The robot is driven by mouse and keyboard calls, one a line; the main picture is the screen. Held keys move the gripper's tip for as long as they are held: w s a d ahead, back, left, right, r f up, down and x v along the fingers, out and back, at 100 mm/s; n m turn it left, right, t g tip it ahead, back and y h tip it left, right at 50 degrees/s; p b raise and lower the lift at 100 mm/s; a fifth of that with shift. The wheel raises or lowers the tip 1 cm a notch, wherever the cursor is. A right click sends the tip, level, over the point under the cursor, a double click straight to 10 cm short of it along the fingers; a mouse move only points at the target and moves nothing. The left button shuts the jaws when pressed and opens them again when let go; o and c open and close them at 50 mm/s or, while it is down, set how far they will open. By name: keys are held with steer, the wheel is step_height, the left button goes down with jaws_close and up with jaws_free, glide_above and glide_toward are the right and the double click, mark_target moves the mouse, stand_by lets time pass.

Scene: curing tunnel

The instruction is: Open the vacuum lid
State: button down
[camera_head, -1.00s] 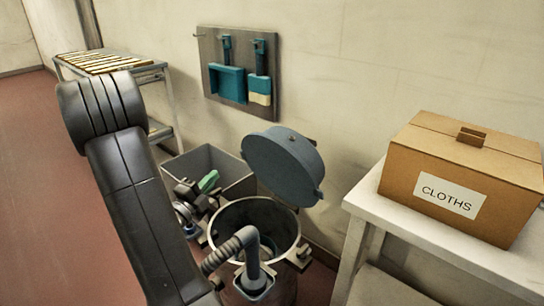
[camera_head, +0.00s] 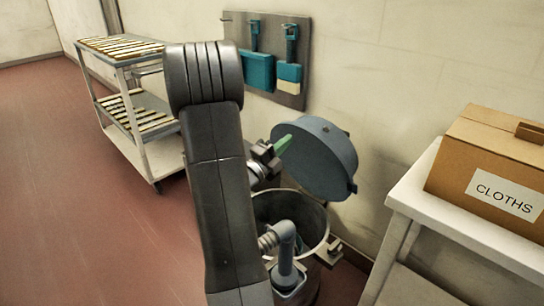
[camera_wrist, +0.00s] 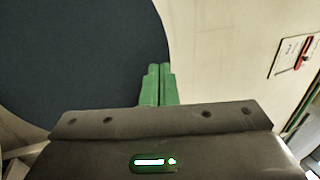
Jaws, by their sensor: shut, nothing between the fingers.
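The vacuum lid (camera_head: 318,158) is a round blue-grey disc. It stands tilted up on its hinge behind the drum, so the vacuum drum (camera_head: 318,222) is open at the top and its inside shows. My gripper (camera_head: 284,145) has green fingers and is at the left edge of the lid, above the drum. In the wrist view the fingers (camera_wrist: 158,84) are together with nothing between them, and the dark lid face (camera_wrist: 80,55) fills the upper left. I cannot tell whether the fingertips touch the lid.
A grey hose (camera_head: 285,240) enters the drum's front. A white table (camera_head: 465,240) with a cardboard box marked CLOTHS (camera_head: 495,165) stands at right. A rack trolley (camera_head: 150,160) stands at back left. A tool board (camera_head: 300,92) hangs on the wall. Red floor at left is clear.

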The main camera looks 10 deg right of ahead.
mark_target(299, 130)
steer(key=shift+x, duration=1.6)
